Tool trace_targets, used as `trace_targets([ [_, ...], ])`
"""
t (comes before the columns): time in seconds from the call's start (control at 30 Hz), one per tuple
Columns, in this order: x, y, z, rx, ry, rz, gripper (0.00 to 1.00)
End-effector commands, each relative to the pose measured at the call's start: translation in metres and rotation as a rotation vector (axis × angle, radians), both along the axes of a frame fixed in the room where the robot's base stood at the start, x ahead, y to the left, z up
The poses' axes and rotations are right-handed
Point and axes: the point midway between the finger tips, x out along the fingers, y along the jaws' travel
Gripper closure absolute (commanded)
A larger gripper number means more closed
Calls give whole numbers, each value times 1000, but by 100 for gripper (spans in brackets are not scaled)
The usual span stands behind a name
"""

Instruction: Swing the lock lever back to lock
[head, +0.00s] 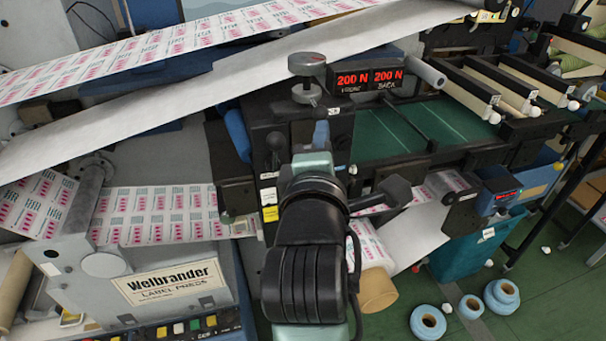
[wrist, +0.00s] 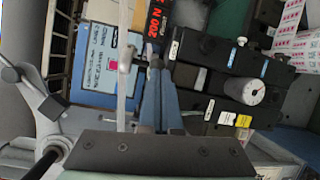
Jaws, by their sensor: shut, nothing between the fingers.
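A black lever with a broad, blocky end (head: 396,190) sticks out to the right of my arm in the head view; I take it for the lock lever. Its inner end is hidden behind my arm. My gripper (head: 321,130) is shut and empty, in front of the machine's dark control block, up and left of the lever. In the wrist view its blue-grey fingers (wrist: 163,70) point up, apart from the lever.
The red tension display (head: 370,78) and a round knob (head: 307,65) stand just above my gripper. Printed web (head: 165,212) runs behind my arm. A paper roll (head: 376,288) sits below the lever. Blue rolls (head: 428,321) lie on the green floor at lower right.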

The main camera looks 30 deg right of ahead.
Motion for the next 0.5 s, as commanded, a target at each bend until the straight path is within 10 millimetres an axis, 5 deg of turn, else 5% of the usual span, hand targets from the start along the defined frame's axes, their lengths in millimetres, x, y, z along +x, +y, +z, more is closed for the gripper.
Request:
trace_targets([
  [0.3,-50,54,0,1,0,27,100],
  [0.5,-57,62,7,3,8,27,100],
])
